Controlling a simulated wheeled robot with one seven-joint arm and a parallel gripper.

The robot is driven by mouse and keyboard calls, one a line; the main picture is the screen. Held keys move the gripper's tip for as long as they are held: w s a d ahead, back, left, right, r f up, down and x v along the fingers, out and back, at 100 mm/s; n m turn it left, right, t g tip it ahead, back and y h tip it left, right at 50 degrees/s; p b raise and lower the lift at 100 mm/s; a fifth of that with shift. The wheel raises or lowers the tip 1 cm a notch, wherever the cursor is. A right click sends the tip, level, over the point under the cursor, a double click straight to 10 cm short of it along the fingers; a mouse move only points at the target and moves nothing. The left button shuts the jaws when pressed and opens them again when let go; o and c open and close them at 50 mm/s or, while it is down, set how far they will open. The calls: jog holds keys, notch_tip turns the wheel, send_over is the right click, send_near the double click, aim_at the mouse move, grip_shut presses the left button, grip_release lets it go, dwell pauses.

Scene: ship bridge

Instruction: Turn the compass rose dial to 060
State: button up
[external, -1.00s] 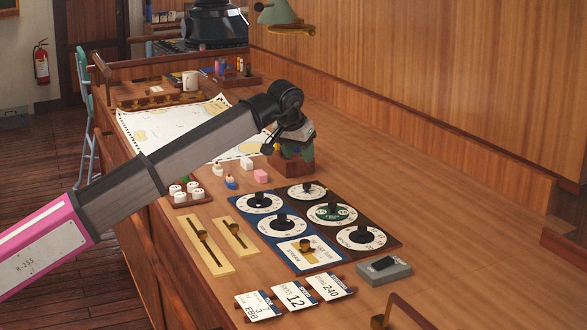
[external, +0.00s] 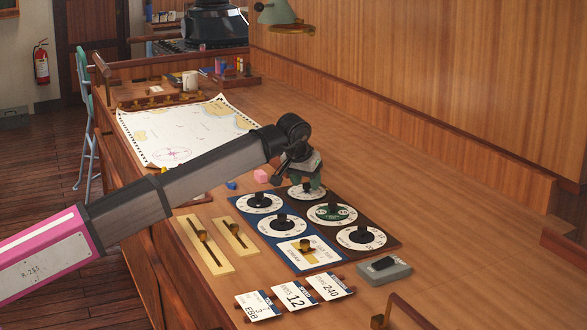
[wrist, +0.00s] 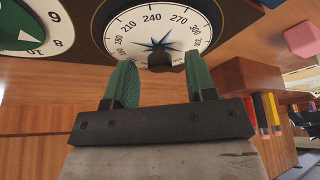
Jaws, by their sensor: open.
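The compass rose dial (wrist: 180,24) is a white disc marked in degrees, with a blue star. The upper part of its scale shows 210, 240 and 270 in the wrist view. Its dark centre knob (wrist: 160,62) lies between the fingers of my gripper (wrist: 158,58). The fingers are green-lined, open and on either side of the knob; I cannot tell whether they touch it. The lower part of the scale is hidden by my gripper. In the external view my gripper (external: 309,182) is over the dial (external: 296,196), the far one on the panel.
A green-centred dial (external: 332,214) and other knobbed dials stand close by. A pink block (external: 261,176) lies left of my gripper. A wooden holder with coloured sticks (wrist: 245,76) stands close to my right finger in the wrist view. The table along the wall (external: 430,200) is clear.

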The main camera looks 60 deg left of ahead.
jog(key=c, duration=0.9)
jog(key=shift+c, duration=0.2)
jog(key=shift+m, duration=0.3)
jog(key=shift+s+a+m+t+h, duration=0.15)
jog(key=shift+m+h, duration=0.4)
jog(key=shift+m, duration=0.75)
jog(key=shift+w+a+m+t+h, duration=0.1)
jog(key=shift+m+t+h, duration=0.3)
jog(key=shift+m, duration=0.9)
jog(key=shift+h, duration=0.25)
jog(key=o, duration=0.9)
jog(key=shift+o, duration=0.2)
jog(key=shift+r, duration=0.1)
